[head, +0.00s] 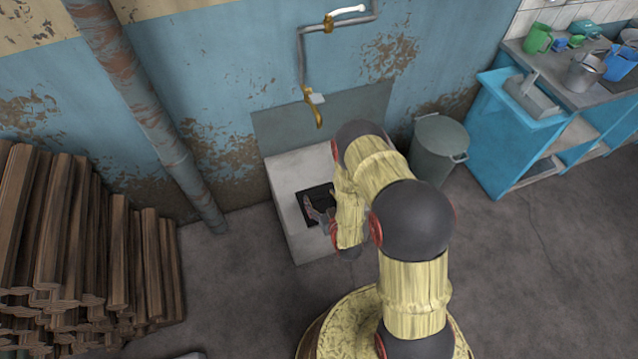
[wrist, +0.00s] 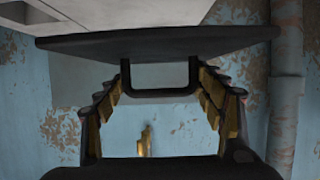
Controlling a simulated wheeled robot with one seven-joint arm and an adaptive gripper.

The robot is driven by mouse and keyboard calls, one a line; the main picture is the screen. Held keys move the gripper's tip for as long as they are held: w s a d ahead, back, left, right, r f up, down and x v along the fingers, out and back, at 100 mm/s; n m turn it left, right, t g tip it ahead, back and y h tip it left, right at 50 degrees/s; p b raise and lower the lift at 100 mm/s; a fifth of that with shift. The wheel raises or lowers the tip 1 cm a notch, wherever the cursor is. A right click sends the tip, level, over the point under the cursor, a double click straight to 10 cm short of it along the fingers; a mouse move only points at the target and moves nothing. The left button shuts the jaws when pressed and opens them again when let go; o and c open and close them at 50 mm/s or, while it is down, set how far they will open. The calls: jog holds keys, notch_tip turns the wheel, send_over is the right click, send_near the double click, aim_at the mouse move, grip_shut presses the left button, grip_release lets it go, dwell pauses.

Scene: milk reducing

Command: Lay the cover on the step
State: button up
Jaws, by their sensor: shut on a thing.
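The cover (wrist: 90,46) is a flat dark plate with a loop handle (wrist: 160,93), close in the wrist view. My gripper (wrist: 158,82) is shut on this handle, with a finger at each side. In the head view my gripper (head: 318,214) is low over the pale block (head: 285,172) against the wall, which looks like the step. A dark square (head: 313,190) shows there, partly behind the fingers; I cannot tell whether it is the cover or an opening. Whether the cover touches the block is hidden.
A rusty pipe (head: 140,95) stands left of the block, and a brass tap (head: 316,108) hangs above it. A lidded grey bin (head: 436,148) stands at its right. Stacked wood (head: 75,250) fills the left. Open floor (head: 235,285) lies in front.

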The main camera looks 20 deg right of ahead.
aim_at(308, 191)
jog(key=shift+d+f, duration=0.15)
jog(key=shift+f, duration=0.75)
jog(key=w+a+f+b, duration=0.1)
jog(key=w, duration=0.2)
jog(key=w+f+b, duration=0.1)
jog(key=w+f, duration=0.1)
jog(key=w, duration=0.1)
jog(key=w+a+f+b, duration=0.1)
jog(key=w+b, duration=0.1)
jog(key=w, duration=0.1)
jog(key=shift+a+f, duration=0.3)
jog(key=shift+a, duration=0.05)
jog(key=w+f, duration=0.1)
jog(key=f+b, duration=0.1)
jog(key=w+f+b, duration=0.1)
jog(key=f, duration=0.1)
jog(key=shift+w+a, duration=0.35)
jog(key=shift+w+a+f, duration=0.15)
jog(key=shift+w+f, duration=0.3)
jog(key=shift+w, duration=0.05)
jog(key=shift+w+f+b, duration=0.15)
jog(key=shift+f+b, duration=0.4)
jog(key=shift+f, duration=0.35)
jog(key=shift+w+f+b, duration=0.1)
jog(key=shift+f+b, duration=0.4)
jog(key=shift+f, duration=0.35)
jog(key=shift+f, duration=0.15)
jog(key=o, duration=1.5)
jog(key=shift+o, duration=0.3)
